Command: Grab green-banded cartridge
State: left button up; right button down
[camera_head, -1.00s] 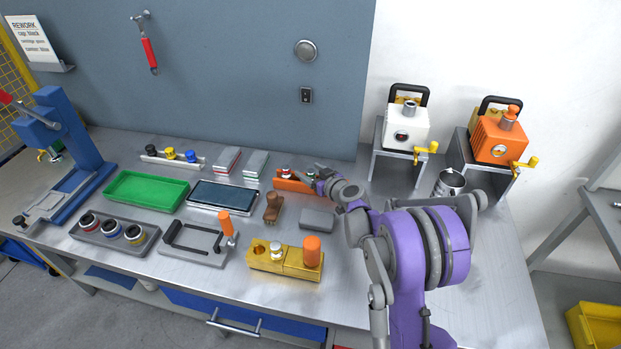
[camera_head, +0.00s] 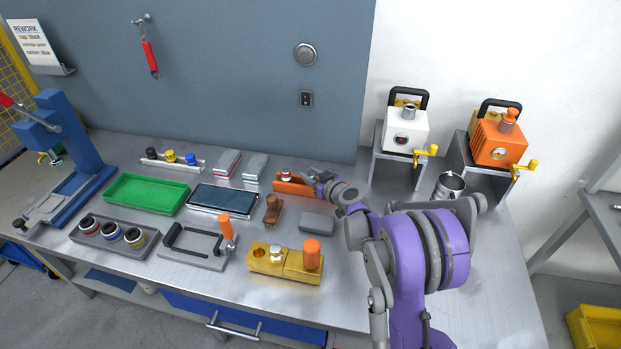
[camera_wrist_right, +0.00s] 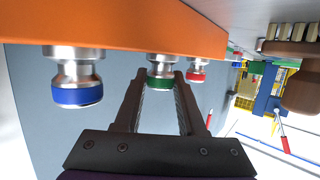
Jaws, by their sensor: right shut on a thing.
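The green-banded cartridge (camera_wrist_right: 160,82) is between the fingers of my right gripper (camera_wrist_right: 158,92) in the right wrist view. It has a metal neck and sits at the orange rack (camera_wrist_right: 130,30), which appears upside down there. My right gripper (camera_head: 312,177) is shut on the cartridge at the rack (camera_head: 291,187) in the head view, where the hand hides the cartridge. A blue-banded cartridge (camera_wrist_right: 76,85) and a red-banded cartridge (camera_wrist_right: 194,75) sit on either side of it. My left gripper is not in view.
A brown wooden-handled brush (camera_head: 272,209) and a grey block (camera_head: 317,222) lie in front of the rack. A gold fixture (camera_head: 285,263) stands nearer the front edge. A dark-screened tablet (camera_head: 222,199) and a green tray (camera_head: 147,193) lie to the left. A metal cup (camera_head: 449,185) stands to the right.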

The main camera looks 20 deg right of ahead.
aim_at(311, 174)
notch_tip(311, 174, up, 7)
jog(key=shift+r+p, duration=0.1)
jog(key=shift+p, duration=0.25)
jog(key=s+d+b, duration=0.1)
jog(key=s+d, duration=0.1)
jog(key=s, duration=1.6)
jog(key=shift+d, duration=0.2)
